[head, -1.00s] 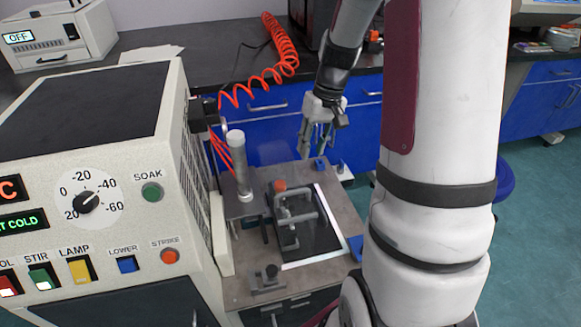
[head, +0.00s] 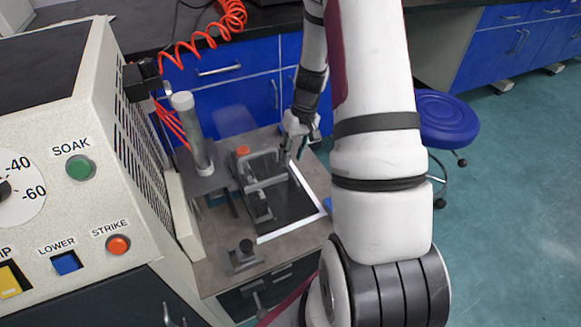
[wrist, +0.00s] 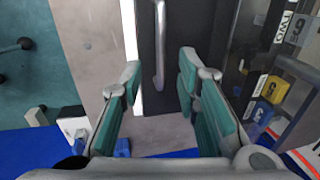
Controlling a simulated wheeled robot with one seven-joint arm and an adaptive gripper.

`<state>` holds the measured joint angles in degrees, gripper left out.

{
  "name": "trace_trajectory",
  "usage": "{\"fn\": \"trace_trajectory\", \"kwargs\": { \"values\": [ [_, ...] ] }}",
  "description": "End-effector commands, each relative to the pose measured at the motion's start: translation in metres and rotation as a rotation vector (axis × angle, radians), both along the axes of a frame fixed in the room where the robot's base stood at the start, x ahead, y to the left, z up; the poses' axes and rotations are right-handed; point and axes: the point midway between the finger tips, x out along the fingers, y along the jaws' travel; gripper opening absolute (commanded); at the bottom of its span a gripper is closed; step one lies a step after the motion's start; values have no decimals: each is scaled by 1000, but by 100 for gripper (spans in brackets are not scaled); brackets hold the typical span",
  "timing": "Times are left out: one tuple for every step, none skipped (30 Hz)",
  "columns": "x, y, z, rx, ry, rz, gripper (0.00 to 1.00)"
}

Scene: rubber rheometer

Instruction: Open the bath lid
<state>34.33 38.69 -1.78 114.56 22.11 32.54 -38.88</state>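The bath lid appears to be the dark flat panel (head: 292,202) with a white edge strip on the bench. In the wrist view the dark panel (wrist: 183,30) carries a slim metal bar handle (wrist: 160,45). My gripper (head: 291,157) is over the far end of the panel in the head view. In the wrist view my gripper (wrist: 160,88) has its two teal-padded fingers spread with nothing between them. The handle lies beyond the fingertips, roughly in line with the gap. I cannot tell the height between them.
A grey frame with an orange knob (head: 242,150) stands beside the panel, near an upright grey cylinder (head: 190,130). The control cabinet (head: 110,150) is at the left. Labelled blocks, one yellow (wrist: 268,88), are right in the wrist view. A blue stool (head: 445,118) stands right.

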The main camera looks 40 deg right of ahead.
Motion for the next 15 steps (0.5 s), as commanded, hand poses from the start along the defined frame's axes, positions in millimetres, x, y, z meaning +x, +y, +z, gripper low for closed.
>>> {"fn": "trace_trajectory", "kwargs": {
  "values": [
    [0,2,-11,0,1,-1,30],
    [0,3,-15,2,2,-1,30],
    [1,4,-20,2,2,-1,30],
    [1,4,-23,0,1,0,30],
    [1,5,-26,0,0,0,30],
    [2,5,-30,-1,0,1,30],
    [2,6,-32,-1,0,1,30],
    [2,6,-33,-1,0,1,30],
    [2,7,-35,-1,0,1,30],
    [2,7,-36,-1,0,1,30],
    [2,7,-37,-1,0,1,30],
    [2,7,-37,-1,0,1,30],
    [2,7,-37,-1,0,1,30],
    [2,7,-37,-1,0,1,30],
    [2,7,-37,-1,-1,1,30]
  ]
}}
